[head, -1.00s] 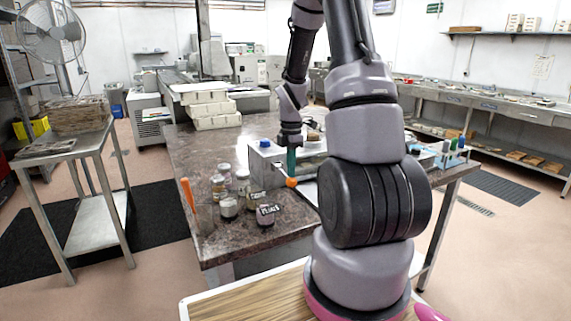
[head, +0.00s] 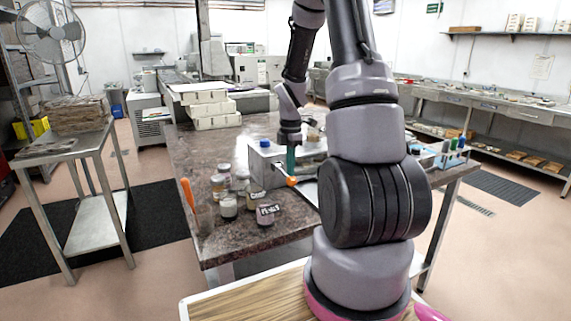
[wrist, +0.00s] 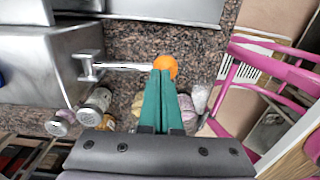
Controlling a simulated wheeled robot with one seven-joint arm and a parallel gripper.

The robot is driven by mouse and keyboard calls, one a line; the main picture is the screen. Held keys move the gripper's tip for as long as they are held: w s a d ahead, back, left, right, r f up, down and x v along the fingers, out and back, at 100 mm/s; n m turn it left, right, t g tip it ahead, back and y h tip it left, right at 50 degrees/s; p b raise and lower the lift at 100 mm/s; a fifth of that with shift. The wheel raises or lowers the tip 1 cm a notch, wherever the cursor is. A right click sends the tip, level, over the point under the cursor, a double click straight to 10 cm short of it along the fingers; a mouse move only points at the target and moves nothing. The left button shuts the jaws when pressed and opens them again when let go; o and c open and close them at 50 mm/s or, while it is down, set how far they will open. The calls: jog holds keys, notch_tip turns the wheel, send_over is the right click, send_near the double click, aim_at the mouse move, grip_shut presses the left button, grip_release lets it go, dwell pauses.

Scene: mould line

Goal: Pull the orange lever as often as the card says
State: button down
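The lever is a thin metal rod with an orange ball knob (head: 292,181); its knob also shows in the wrist view (wrist: 167,65). It sticks out from the front of a grey metal box (head: 257,172) on the stone-topped table. My gripper (head: 291,172) points down at the knob from above. In the wrist view its green fingers (wrist: 160,75) lie together, with their tips at the knob and partly over it. No gap wide enough for the knob shows between them. Whether they touch the knob is unclear. I cannot make out a readable card.
Several jars (head: 228,205) stand left of the box, near an orange-handled tool in a cup (head: 189,195). White blocks (head: 213,115) are stacked at the table's back. A blue knob (head: 265,143) tops the box.

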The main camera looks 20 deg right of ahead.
notch_tip(320, 180, up, 11)
dwell(0.9)
dwell(0.9)
